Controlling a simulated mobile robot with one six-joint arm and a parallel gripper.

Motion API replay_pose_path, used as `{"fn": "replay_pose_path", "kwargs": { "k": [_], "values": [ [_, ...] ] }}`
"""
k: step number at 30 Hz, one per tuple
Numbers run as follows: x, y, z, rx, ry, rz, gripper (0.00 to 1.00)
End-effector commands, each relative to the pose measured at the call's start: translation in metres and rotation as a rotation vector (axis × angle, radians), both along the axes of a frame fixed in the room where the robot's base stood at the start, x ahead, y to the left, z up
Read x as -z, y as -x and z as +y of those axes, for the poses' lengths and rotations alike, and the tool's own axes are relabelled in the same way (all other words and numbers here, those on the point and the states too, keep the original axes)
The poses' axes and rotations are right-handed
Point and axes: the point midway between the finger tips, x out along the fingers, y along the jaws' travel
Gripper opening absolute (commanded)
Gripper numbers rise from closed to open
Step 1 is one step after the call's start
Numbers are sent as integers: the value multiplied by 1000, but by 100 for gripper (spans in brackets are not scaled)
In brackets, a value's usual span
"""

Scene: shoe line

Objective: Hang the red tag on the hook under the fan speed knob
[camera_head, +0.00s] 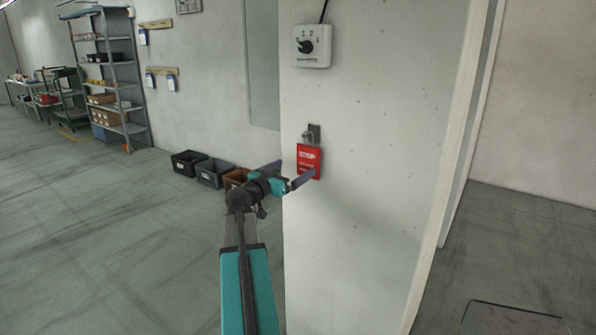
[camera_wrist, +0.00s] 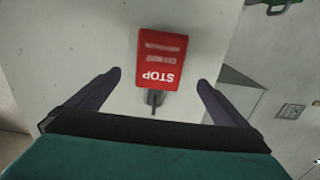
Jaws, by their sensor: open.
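The red tag (camera_head: 309,160) with STOP lettering hangs against the pale wall panel, just under the metal hook (camera_head: 313,132). The fan speed knob (camera_head: 306,46) is on a white box higher up the same panel. In the wrist view the red tag (camera_wrist: 162,60) appears upside down between and beyond my fingers, with the hook (camera_wrist: 154,98) at its lettered end. My gripper (camera_head: 296,172) is open in front of the tag; one finger overlaps the tag's lower part in the head view. In the wrist view my gripper (camera_wrist: 160,85) has its two fingers spread wide, apart from the tag.
Dark bins (camera_head: 188,162) and a brown bin (camera_head: 236,178) stand on the floor along the wall behind. A grey shelf rack (camera_head: 108,75) stands at the far left. The panel's right edge (camera_head: 455,150) borders open floor.

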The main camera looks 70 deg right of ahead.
Motion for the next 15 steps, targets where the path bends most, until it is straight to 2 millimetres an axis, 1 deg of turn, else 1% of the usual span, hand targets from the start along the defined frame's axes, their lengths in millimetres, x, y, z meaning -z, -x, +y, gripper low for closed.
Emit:
{"fn": "replay_pose_path", "kwargs": {
  "k": [1, 9, 15],
  "values": [
    [3, -1, 10, -2, 1, -1, 99],
    [2, -11, 46, -1, 1, 0, 99],
    [1, -15, 61, 0, 0, 0, 99]
  ]
}}
